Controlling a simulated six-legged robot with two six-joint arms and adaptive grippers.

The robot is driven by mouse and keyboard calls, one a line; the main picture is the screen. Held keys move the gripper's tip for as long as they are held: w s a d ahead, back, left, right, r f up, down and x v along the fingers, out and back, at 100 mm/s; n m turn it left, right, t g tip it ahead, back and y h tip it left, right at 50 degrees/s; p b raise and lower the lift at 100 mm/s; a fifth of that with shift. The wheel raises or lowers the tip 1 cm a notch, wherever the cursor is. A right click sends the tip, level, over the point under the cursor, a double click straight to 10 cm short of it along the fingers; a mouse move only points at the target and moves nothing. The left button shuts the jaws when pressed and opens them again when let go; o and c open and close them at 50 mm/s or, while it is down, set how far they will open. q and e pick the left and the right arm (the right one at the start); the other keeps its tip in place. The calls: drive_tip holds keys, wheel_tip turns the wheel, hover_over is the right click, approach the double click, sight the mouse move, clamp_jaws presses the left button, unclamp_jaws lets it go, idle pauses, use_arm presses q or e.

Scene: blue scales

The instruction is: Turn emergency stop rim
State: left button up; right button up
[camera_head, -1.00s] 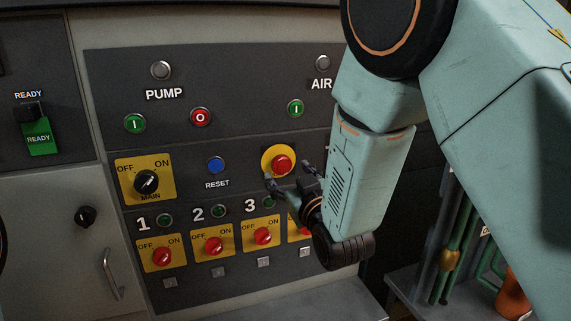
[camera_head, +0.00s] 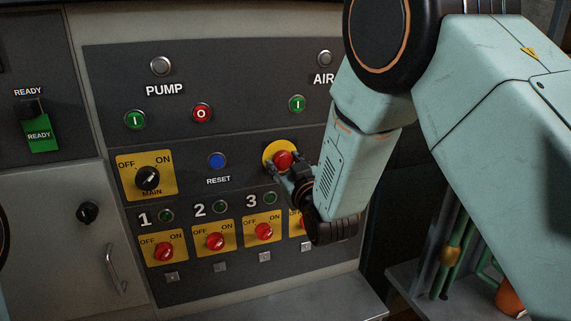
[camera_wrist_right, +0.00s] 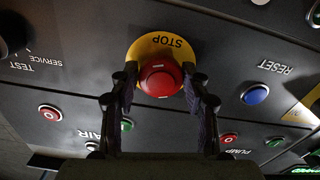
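The emergency stop is a red mushroom button (camera_head: 284,160) on a yellow round plate (camera_head: 273,150), on the dark panel right of the blue reset button. In the right wrist view the red button (camera_wrist_right: 160,77) sits between the fingertips, with the yellow STOP plate (camera_wrist_right: 160,44) behind it. My right gripper (camera_wrist_right: 160,84) is open, with one finger on each side of the button. I cannot tell whether the fingers touch its rim. In the head view the right gripper (camera_head: 284,172) partly covers the plate's lower edge. My left gripper is not in view.
Blue reset button (camera_head: 217,161) is to the left. A row of red switches on yellow plates, such as switch 3 (camera_head: 264,231), lies below. Green (camera_head: 297,103) and red (camera_head: 202,113) buttons are above. A grey ledge (camera_head: 330,304) juts out below the panel.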

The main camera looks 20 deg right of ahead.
drive_tip(key=shift+r, duration=0.1)
drive_tip(key=c, duration=0.6)
drive_tip(key=shift+c, duration=0.2)
